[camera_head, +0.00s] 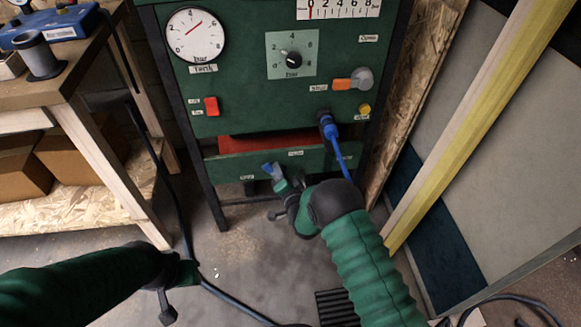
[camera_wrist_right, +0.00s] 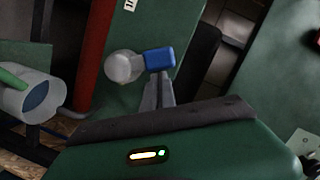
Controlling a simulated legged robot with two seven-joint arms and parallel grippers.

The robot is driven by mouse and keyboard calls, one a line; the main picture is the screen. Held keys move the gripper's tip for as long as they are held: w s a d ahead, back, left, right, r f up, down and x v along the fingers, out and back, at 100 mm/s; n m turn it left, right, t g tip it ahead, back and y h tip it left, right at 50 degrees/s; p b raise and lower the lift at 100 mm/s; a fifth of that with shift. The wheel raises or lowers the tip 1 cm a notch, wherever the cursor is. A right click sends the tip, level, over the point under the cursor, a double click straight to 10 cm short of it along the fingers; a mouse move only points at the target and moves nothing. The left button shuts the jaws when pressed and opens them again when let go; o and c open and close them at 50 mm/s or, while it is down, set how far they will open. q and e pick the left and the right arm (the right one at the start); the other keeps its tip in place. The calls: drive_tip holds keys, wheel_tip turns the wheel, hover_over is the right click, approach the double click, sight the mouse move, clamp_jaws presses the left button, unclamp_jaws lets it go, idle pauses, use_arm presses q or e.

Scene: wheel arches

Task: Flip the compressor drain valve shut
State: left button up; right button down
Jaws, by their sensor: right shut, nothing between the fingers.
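The drain valve's blue lever (camera_head: 267,168) is low on the green compressor panel, at the lower rail. In the right wrist view the blue lever (camera_wrist_right: 160,59) sticks out sideways from a pale round valve body (camera_wrist_right: 124,67). My right gripper (camera_head: 280,184) is at the valve in the head view, partly covering it. In the wrist view its closed fingers (camera_wrist_right: 158,92) are just below the blue lever, with nothing between them. I cannot tell whether they touch it. My left gripper (camera_head: 167,308) is low at the left, far from the valve; its fingers are unclear.
The panel (camera_head: 240,85) carries a round gauge (camera_head: 195,35), a knob (camera_head: 293,60), a red switch (camera_head: 211,106) and an orange-handled valve (camera_head: 346,84). A blue hose (camera_head: 342,160) hangs beside my right forearm. A workbench (camera_head: 60,75) stands left; a yellow-edged post (camera_head: 480,110) stands right.

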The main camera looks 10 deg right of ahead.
drive_tip(key=a+n+h+p, duration=0.1)
drive_tip(key=a+n, duration=0.1)
drive_tip(key=n, duration=0.1)
drive_tip(key=shift+a+f, duration=0.2)
drive_tip(key=a+f+n, duration=0.1)
drive_tip(key=n, duration=0.1)
drive_tip(key=a+f+n+h, duration=0.1)
drive_tip(key=a+f+n, duration=0.1)
drive_tip(key=shift+a+g+h, duration=0.2)
drive_tip(key=shift+g+h, duration=0.1)
drive_tip(key=shift+g, duration=0.1)
drive_tip(key=shift+s+f, duration=0.1)
drive_tip(key=shift+f, duration=0.15)
idle(0.4)
